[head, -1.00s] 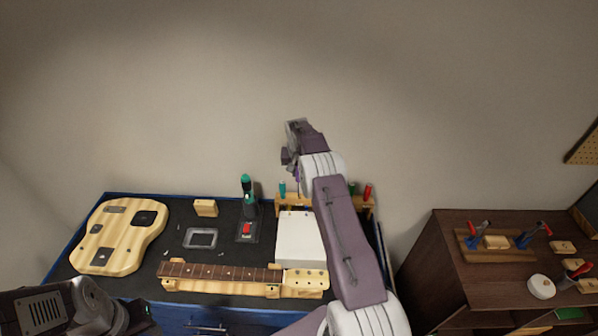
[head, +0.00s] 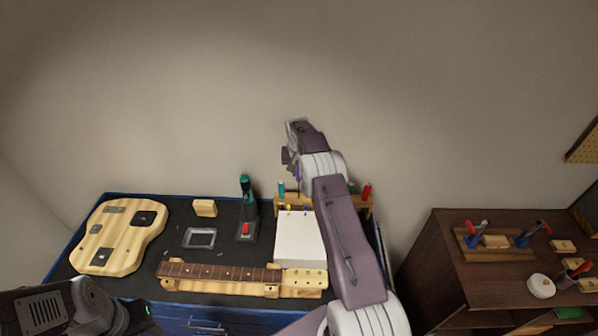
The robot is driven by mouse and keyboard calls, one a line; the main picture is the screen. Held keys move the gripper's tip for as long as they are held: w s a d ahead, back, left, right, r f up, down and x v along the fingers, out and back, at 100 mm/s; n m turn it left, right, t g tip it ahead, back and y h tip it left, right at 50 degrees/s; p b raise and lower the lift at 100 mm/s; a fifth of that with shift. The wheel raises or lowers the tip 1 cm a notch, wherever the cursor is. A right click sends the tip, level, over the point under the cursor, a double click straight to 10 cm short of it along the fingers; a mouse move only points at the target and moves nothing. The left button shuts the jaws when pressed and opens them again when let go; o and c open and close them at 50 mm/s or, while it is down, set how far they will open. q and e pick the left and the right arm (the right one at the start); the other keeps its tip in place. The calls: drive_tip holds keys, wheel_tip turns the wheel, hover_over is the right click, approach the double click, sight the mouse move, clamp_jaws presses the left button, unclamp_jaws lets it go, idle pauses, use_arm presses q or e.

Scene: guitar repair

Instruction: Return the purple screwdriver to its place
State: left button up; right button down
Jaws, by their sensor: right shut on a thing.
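My right gripper (head: 291,164) is raised above the back of the workbench. It is shut on the purple screwdriver (head: 297,173), of which only a small part shows beside my wrist. The screwdriver hangs over the wooden screwdriver rack (head: 283,201) at the bench's back edge. Its tip seems close to the rack, but I cannot tell whether it touches or enters a hole. The rack holds a teal-handled driver (head: 281,188) at left and a red-handled one (head: 367,191) at right. My right arm hides the rack's middle. Part of my left arm shows at lower left, without its fingers.
The bench (head: 175,237) carries a guitar body (head: 125,233), a guitar neck (head: 215,272), a white box (head: 299,240), a green power driver (head: 247,200), a wooden block (head: 205,208) and a grey frame (head: 200,238). A brown cabinet (head: 425,262) with tools stands at right.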

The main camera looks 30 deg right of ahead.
drive_tip(key=shift+f, duration=0.1)
drive_tip(key=shift+w+a+f+b, duration=0.1)
drive_tip(key=shift+f+b, duration=1)
drive_tip(key=shift+f, duration=0.55)
drive_tip(key=shift+f+b, duration=1.25)
drive_tip(key=shift+f, duration=0.35)
drive_tip(key=shift+f+b, duration=1.25)
drive_tip(key=shift+f, duration=0.25)
